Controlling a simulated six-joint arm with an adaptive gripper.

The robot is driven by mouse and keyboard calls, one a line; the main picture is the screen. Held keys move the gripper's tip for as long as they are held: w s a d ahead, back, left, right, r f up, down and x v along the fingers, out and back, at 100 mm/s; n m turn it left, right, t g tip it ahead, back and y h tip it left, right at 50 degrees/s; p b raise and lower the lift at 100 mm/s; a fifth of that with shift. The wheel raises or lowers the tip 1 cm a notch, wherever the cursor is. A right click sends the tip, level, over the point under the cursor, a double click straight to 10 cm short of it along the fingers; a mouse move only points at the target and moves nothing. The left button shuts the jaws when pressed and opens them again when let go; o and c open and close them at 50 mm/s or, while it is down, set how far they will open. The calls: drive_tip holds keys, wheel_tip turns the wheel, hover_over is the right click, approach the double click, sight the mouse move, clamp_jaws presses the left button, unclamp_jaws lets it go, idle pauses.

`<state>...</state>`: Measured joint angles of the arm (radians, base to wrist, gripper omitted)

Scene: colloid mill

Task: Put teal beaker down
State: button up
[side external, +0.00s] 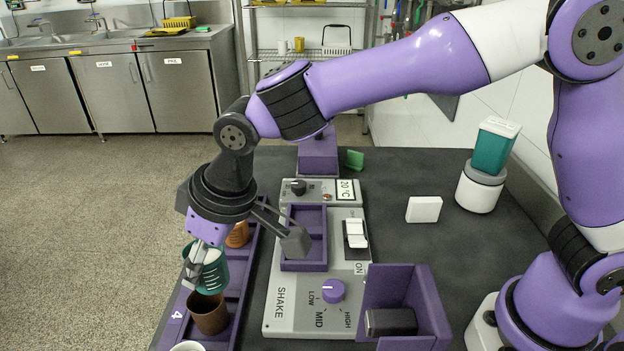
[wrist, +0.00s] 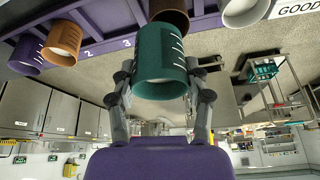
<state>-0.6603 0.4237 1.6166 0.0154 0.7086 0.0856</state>
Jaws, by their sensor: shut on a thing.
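The teal beaker (side external: 213,270), with white marks on its side, is held in my gripper (side external: 196,266). It is at the purple numbered rack (side external: 240,290), between an orange beaker (side external: 237,236) and a brown beaker (side external: 208,315) in the side view. In the wrist view the teal beaker (wrist: 160,60) sits between both fingers of my gripper (wrist: 162,88). The beaker and gripper hide the rack behind them. I cannot tell whether the beaker's base touches the rack.
A white beaker (side external: 187,346) stands at the rack's near end. The grey shaker panel (side external: 290,312) with its purple tray (side external: 305,265) lies just right of the rack. A purple open box (side external: 425,300), a white block (side external: 424,209) and a teal-topped white device (side external: 479,190) stand further right.

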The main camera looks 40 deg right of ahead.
drive_tip(key=w+d+r+m+h, duration=0.1)
drive_tip(key=w+d+m, duration=0.2)
drive_tip(key=d, duration=0.6)
drive_tip(key=w+d+r+m+h, duration=0.1)
drive_tip(key=w+d+m, duration=0.2)
drive_tip(key=d, duration=0.7)
drive_tip(key=w+d+r+m+h, duration=0.1)
drive_tip(key=w+d+m+h, duration=0.15)
drive_tip(key=d, duration=0.65)
drive_tip(key=s+d+f+m, duration=0.2)
drive_tip(key=d, duration=0.7)
drive_tip(key=s+d+f+m, duration=0.2)
drive_tip(key=d+f, duration=0.1)
drive_tip(key=d, duration=0.7)
drive_tip(key=s+d+f+m+h, duration=0.1)
drive_tip(key=s+d+f+m, duration=0.1)
drive_tip(key=d, duration=0.8)
drive_tip(key=shift+s+d+f, duration=0.15)
drive_tip(key=shift+d, duration=0.1)
drive_tip(key=shift+d+f, duration=0.1)
drive_tip(key=shift+f, duration=1.95)
drive_tip(key=shift+f, duration=0.1)
